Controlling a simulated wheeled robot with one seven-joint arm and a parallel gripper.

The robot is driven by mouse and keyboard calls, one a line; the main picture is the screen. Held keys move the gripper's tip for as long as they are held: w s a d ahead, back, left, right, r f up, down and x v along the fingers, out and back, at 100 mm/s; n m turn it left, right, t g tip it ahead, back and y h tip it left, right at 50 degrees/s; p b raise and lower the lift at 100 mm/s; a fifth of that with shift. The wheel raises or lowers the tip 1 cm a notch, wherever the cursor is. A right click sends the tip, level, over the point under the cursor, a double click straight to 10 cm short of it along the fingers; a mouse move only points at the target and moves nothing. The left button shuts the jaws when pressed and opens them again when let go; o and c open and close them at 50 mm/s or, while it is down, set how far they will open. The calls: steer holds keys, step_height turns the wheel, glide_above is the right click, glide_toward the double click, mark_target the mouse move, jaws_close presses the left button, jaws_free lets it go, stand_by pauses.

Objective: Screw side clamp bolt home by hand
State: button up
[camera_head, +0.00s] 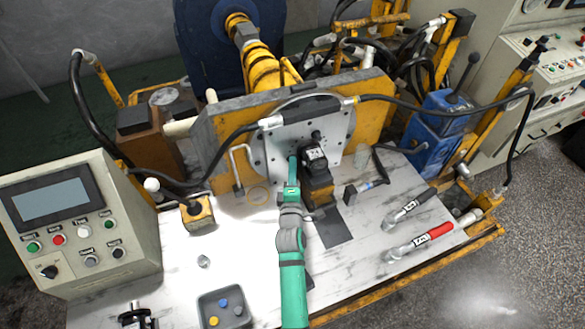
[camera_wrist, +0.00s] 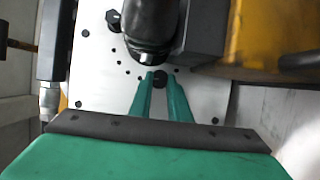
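The side clamp bolt (camera_wrist: 159,79) has a dark round head and shows in the wrist view in front of the pale drilled mounting plate (camera_wrist: 205,98). My green gripper (camera_wrist: 159,76) has one slim finger on each side of this head, and the fingertips appear to be closed on it. How far the bolt sits in its hole is hidden. The dark hydraulic motor (camera_head: 317,180) is against the plate, just right of my gripper (camera_head: 292,163) in the head view. Another black hex bolt (camera_wrist: 114,20) shows at the upper left in the wrist view.
Black hoses (camera_head: 437,104) run to both sides of the plate. A control box (camera_head: 75,222) stands left. Two torque wrenches (camera_head: 420,241) lie right on the white bench (camera_head: 352,270). A grey tray (camera_head: 225,308) with coloured pieces is at the front.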

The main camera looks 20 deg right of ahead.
jaws_close()
steer(key=m, duration=0.1)
steer(key=m+g, duration=0.1)
steer(key=m+y, duration=0.1)
steer(key=m, duration=0.1)
steer(key=shift+r, duration=0.25)
steer(key=o, duration=0.7)
jaws_free()
steer(key=shift+s, duration=0.1)
steer(key=v, duration=1)
steer(key=shift+s+a+r, duration=0.1)
steer(key=shift+s+r, duration=0.15)
